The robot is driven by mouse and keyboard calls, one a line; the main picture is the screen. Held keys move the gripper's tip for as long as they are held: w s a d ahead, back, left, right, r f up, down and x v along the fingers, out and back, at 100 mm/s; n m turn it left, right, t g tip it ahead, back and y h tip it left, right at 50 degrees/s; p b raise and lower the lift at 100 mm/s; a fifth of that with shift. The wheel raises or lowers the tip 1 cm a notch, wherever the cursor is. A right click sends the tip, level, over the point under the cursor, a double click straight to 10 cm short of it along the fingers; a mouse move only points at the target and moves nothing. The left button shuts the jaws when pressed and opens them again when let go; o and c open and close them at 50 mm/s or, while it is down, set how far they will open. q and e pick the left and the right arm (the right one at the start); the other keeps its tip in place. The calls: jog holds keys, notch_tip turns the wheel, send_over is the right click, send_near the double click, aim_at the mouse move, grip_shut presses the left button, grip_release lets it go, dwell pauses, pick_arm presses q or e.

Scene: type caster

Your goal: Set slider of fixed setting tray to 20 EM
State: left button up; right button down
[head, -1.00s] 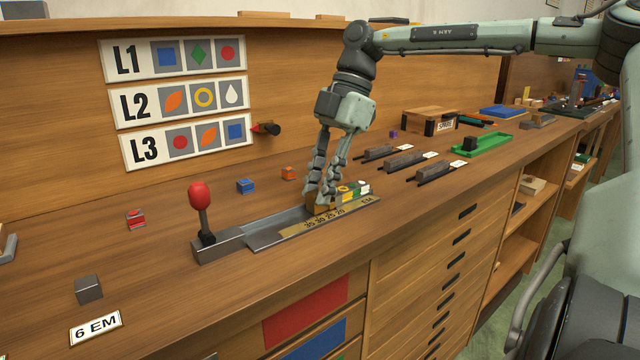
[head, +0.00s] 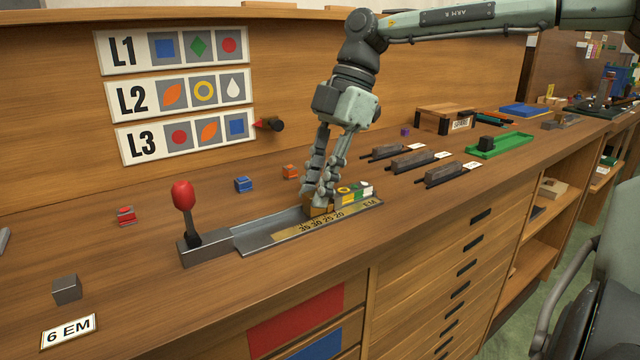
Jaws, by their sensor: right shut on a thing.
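The fixed setting tray (head: 268,238) is a long grey metal tray on the bench, with a brass scale (head: 322,222) marked 35, 30, 25, 20 and EM. A lever with a red knob (head: 183,196) stands at its left end. My right gripper (head: 317,205) points down into the tray and is shut on the brass slider (head: 318,211), mostly hidden by the fingers. The slider is near the 25 to 20 end of the scale; its exact mark I cannot tell. My left gripper is not in view.
Small blocks, blue (head: 244,184), orange (head: 291,172) and red (head: 126,216), lie behind and left of the tray. A grey block (head: 67,289) stands by the 6 EM label (head: 69,331). Three dark holders (head: 408,161) and a green tray (head: 500,145) are to the right.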

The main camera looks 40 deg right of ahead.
jog(key=c, duration=1.4)
grip_release()
jog(key=shift+o, duration=0.2)
jog(key=v, duration=1.2)
jog(key=shift+s, duration=0.1)
